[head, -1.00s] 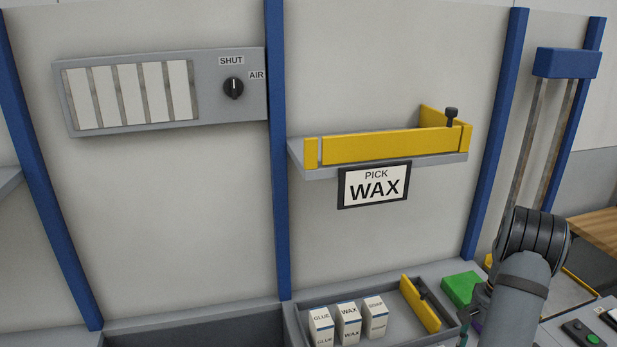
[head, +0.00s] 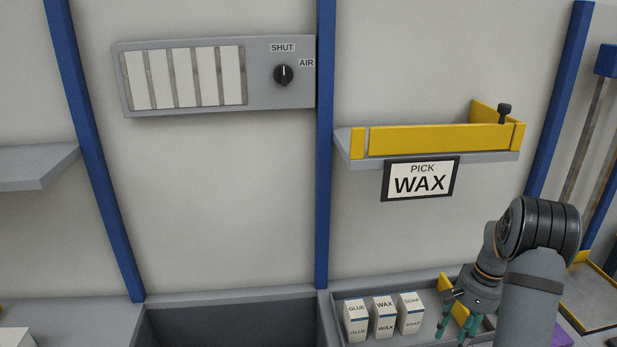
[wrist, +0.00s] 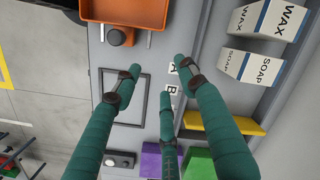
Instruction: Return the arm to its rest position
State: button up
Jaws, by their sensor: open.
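My gripper (head: 458,322) hangs fingers down at the lower right of the head view, beside the tray of cartons. In the wrist view its teal fingers (wrist: 160,88) are spread apart and hold nothing. Below them lies a grey surface with a thin dark square outline (wrist: 124,92). My forearm hides part of the area at the right of the head view.
Glue, wax (head: 384,318) and soap cartons stand in a grey tray with a yellow divider (head: 446,284). A shelf with a yellow rail (head: 440,139) is above. The wrist view shows an orange bin (wrist: 125,12), a purple block (wrist: 151,162) and a green block (wrist: 198,162).

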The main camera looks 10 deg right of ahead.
jog(key=shift+w+r+m+t, duration=0.3)
jog(key=shift+w+r+t, duration=0.2)
jog(key=shift+w+r, duration=0.7)
jog(key=shift+f, duration=0.1)
